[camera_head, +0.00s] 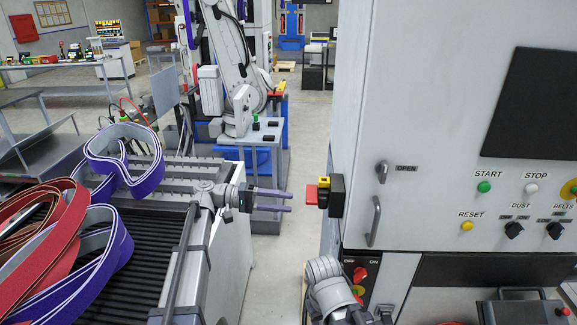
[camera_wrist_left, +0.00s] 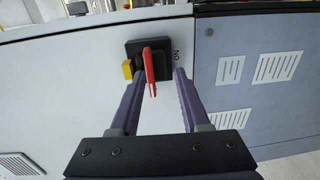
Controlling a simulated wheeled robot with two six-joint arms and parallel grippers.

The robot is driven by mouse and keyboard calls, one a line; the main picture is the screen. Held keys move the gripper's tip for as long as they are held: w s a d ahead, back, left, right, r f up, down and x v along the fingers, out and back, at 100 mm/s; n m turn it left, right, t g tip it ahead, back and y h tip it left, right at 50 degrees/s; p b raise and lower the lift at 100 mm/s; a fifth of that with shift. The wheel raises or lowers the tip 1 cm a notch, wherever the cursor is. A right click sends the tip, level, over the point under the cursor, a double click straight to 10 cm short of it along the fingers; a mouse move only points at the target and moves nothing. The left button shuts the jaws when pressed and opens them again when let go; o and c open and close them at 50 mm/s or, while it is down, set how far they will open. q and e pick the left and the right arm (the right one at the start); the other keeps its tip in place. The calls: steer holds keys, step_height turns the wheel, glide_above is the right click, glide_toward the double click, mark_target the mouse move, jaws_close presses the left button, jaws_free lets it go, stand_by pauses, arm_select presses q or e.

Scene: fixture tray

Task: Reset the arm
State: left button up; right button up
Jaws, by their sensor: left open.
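My left gripper (camera_head: 290,200) comes in from the left in the head view. Its two purple fingers are apart, with nothing between them, and point at a black switch box (camera_head: 337,196) on the side of the grey machine. The box has a red handle (camera_head: 311,194) and a yellow piece. A small gap shows between the fingertips and the handle. In the left wrist view the red handle (camera_wrist_left: 150,68) lies between the lines of the open fingers, with the yellow piece to its left. Part of my right arm shows at the bottom; its fingers are not visible.
The machine's front panel (camera_head: 455,180) has a green START button (camera_head: 484,187), a yellow RESET button (camera_head: 467,226) and black knobs. A roller conveyor (camera_head: 90,245) with belts (camera_head: 85,240) is at left. A white industrial robot (camera_head: 235,75) stands behind. Floor shows between conveyor and machine.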

arm_select(q)
steer(key=s+d+f+m+g+y, duration=0.1)
steer(key=s+d+f+y, duration=0.3)
steer(key=s+f, duration=0.3)
steer(key=s+d+f+g+y, duration=0.1)
steer(key=s+d+f+y, duration=0.35)
steer(key=s+f, duration=0.25)
steer(key=s+a+f+m+t+y, duration=0.2)
steer(key=s+a+f+y, duration=0.5)
steer(key=s+y, duration=0.3)
steer(key=shift+s+m, duration=0.3)
steer(key=shift+s, duration=0.05)
steer(key=shift+a, duration=0.1)
stand_by(1.2)
